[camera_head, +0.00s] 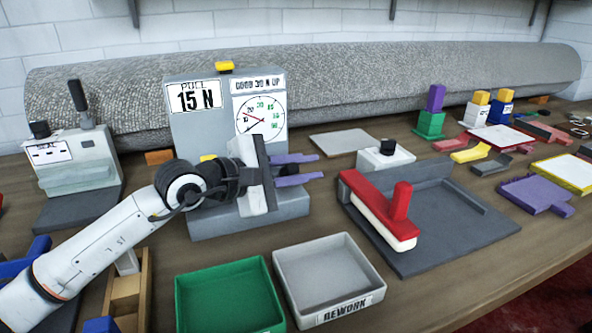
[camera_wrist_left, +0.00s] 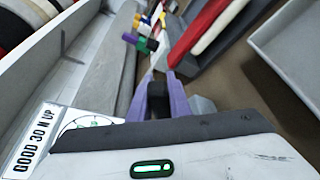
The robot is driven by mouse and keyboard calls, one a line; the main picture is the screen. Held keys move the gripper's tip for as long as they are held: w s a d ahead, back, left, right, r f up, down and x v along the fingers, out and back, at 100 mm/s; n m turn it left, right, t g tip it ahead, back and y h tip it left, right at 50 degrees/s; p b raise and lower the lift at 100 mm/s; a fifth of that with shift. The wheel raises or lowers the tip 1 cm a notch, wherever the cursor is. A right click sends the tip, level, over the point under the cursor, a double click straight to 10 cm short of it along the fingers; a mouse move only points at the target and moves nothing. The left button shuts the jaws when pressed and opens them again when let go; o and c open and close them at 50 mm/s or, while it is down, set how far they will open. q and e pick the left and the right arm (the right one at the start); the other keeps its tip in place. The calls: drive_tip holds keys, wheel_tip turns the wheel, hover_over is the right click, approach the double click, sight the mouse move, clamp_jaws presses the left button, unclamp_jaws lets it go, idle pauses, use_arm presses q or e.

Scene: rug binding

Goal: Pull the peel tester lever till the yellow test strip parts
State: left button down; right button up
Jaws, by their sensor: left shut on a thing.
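The peel tester (camera_head: 190,130) is a grey box with a "PULL 15 N" plate, a "GOOD 30 N UP" label and a round dial (camera_head: 261,118) with a red needle. A yellow piece (camera_head: 208,158) shows low on its front, just above my arm; I cannot tell if it is the test strip or whether it is whole. My left gripper (camera_head: 316,167) has purple fingers and stands before the tester's right side. In the left wrist view my left gripper (camera_wrist_left: 161,84) is shut on a black grip (camera_wrist_left: 157,94), apparently the lever's. The rest of the lever is hidden.
A green tray (camera_head: 230,297) and a grey REWORK tray (camera_head: 330,275) stand in front. A red-handled press on a dark plate (camera_head: 455,225) is right of the gripper. A sealer (camera_head: 75,165) stands left; a rolled rug (camera_head: 400,85) lies behind.

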use_arm(q)
drive_tip(key=c, duration=1.6)
unclamp_jaws()
drive_tip(key=shift+c, duration=0.2)
wheel_tip(320, 180, up, 10)
